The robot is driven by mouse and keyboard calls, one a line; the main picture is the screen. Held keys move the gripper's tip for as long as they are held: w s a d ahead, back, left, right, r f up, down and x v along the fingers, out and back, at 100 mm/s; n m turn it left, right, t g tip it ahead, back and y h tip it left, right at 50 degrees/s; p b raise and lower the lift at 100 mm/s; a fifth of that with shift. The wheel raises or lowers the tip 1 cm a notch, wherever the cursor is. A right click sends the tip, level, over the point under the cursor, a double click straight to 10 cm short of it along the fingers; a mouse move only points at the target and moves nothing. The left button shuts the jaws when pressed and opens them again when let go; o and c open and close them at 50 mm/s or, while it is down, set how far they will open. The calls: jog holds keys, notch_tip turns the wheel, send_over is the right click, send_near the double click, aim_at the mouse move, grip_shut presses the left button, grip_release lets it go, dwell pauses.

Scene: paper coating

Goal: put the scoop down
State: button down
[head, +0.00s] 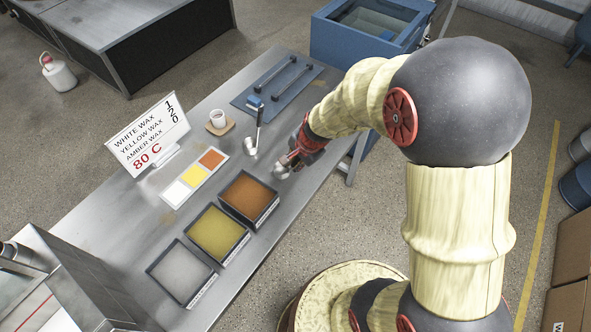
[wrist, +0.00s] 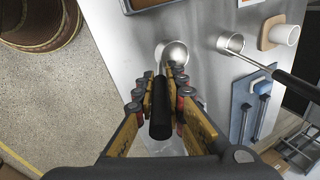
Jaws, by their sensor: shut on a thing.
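The scoop, a round silver bowl (wrist: 172,54) with a black handle (wrist: 160,112), is in my gripper (wrist: 166,80). In the wrist view the fingers are closed on both sides of the handle, and the bowl points away beyond the fingertips. In the head view my gripper (head: 291,158) is low over the right edge of the steel table (head: 222,108), with the scoop bowl (head: 281,172) at its tip. I cannot tell whether the bowl touches the table. The handle is mostly hidden there.
A second ladle (head: 251,150) stands close by on the left, its handle upright. Behind are a cup (head: 217,118) on a wooden coaster and a blue mat (head: 262,99) with two bars. In front are wax trays (head: 250,197), a colour card (head: 193,181) and a sign (head: 147,133).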

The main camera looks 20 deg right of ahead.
jog(key=shift+w+d+f+b, duration=0.15)
jog(key=shift+w+f+b, duration=0.1)
jog(key=shift+f, duration=0.5)
jog(key=shift+w+d+f+b, duration=0.15)
jog(key=shift+w+f, duration=0.05)
jog(key=shift+f, duration=0.55)
jog(key=shift+w+d+f+b, duration=0.15)
jog(key=shift+w+f+b, duration=0.1)
jog(key=shift+f, duration=0.6)
jog(key=c, duration=1.9)
grip_release()
jog(key=shift+o, duration=0.3)
jog(key=shift+f, duration=0.1)
